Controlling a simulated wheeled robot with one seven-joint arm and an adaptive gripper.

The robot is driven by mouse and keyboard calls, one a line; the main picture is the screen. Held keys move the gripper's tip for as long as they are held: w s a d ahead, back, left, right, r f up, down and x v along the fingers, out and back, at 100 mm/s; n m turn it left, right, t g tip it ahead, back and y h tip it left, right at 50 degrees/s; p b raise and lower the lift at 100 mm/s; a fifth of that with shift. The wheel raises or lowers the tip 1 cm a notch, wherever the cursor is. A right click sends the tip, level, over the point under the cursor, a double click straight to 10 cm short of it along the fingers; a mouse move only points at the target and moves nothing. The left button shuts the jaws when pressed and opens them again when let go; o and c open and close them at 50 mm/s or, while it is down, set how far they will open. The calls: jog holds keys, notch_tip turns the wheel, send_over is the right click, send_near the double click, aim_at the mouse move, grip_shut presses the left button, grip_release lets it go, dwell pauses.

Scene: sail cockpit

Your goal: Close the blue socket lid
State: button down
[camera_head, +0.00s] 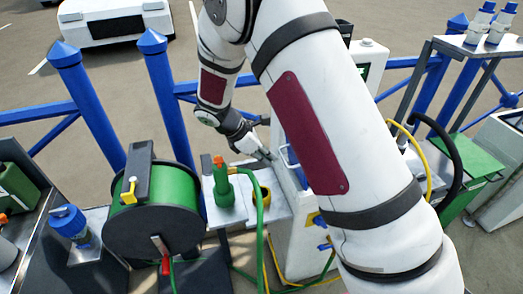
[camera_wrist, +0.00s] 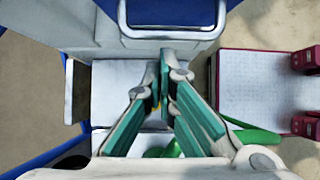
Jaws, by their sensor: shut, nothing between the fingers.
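In the head view a small blue-edged part (camera_head: 291,154) shows on the white post, partly hidden by my arm. My gripper (camera_wrist: 166,62) is shut and empty, its teal fingers together just short of the panel. Contact cannot be told. In the head view my gripper (camera_head: 268,156) is beside the white post (camera_head: 292,235).
A green hose reel (camera_head: 160,205) and a green fitting with an orange top (camera_head: 224,185) stand left of the post. A blue-capped unit (camera_head: 70,224) is further left. Blue railing posts (camera_head: 165,95) stand behind.

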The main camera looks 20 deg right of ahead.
jog(key=shift+d+f, duration=0.15)
jog(key=shift+f, duration=0.05)
jog(key=shift+d+r, duration=0.1)
jog(key=shift+r, duration=0.05)
jog(key=shift+d+r+y, duration=0.2)
jog(key=shift+y, duration=0.1)
